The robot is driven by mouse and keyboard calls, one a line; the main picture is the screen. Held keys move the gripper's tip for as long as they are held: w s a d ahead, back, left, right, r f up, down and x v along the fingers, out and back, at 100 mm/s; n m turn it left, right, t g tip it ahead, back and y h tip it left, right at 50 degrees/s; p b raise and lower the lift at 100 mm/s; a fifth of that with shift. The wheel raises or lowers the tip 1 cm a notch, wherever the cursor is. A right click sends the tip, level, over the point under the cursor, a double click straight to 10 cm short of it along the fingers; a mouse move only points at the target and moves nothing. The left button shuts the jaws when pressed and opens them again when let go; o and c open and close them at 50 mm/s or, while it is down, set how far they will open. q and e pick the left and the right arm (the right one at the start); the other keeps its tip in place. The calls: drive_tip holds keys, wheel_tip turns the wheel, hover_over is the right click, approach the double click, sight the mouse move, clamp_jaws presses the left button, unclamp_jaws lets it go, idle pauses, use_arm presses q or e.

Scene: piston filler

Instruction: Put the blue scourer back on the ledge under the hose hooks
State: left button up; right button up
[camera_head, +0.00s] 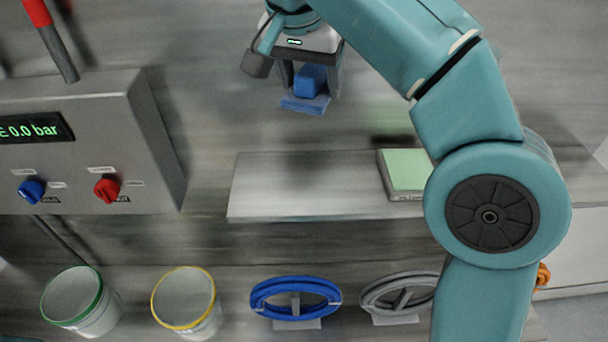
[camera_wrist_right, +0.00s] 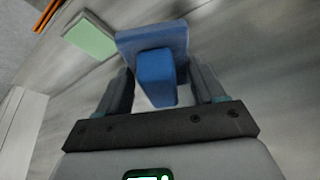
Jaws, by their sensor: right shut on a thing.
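The blue scourer (camera_head: 311,80) is held in my right gripper (camera_head: 308,88), which is shut on its block-shaped grip. Its flat blue pad faces down and shows at the lower end. In the right wrist view the scourer (camera_wrist_right: 155,75) sits between the two fingers (camera_wrist_right: 158,92). The scourer is apart from the ledge. My left gripper is not in view.
A light green pad in a tray (camera_head: 406,170) sits on the ledge's right part; it also shows in the right wrist view (camera_wrist_right: 90,36). The ledge's left and middle are bare. A control box (camera_head: 90,150) stands at left. Green-rimmed (camera_head: 80,300) and yellow-rimmed buckets (camera_head: 187,302) are below.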

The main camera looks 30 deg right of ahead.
drive_tip(key=b, duration=0.2)
hover_over(313, 180)
wheel_tip(313, 180, down, 5)
drive_tip(key=f, duration=0.7)
drive_tip(key=s+f+b, duration=0.1)
drive_tip(key=f, duration=0.3)
drive_tip(key=shift+a, duration=0.4)
drive_tip(key=f, duration=0.3)
drive_tip(key=shift+s+a+f, duration=0.15)
drive_tip(key=shift+a+f, duration=0.05)
drive_tip(key=shift+f, duration=0.15)
drive_tip(key=shift+d+f, duration=0.1)
drive_tip(key=shift+d, duration=0.05)
drive_tip(key=shift+a, duration=0.2)
drive_tip(key=shift+s+a+b, duration=0.1)
drive_tip(key=shift+b, duration=0.2)
drive_tip(key=o, duration=0.6)
drive_tip(key=shift+f, duration=0.1)
drive_tip(key=o, duration=0.4)
drive_tip(key=shift+w+d+f, duration=0.1)
drive_tip(key=shift+w+d, duration=0.1)
drive_tip(key=shift+w, duration=0.05)
drive_tip(key=shift+s+a, duration=0.15)
drive_tip(key=shift+r, duration=0.65)
drive_tip(key=v, duration=1.1)
drive_tip(key=shift+r, duration=0.15)
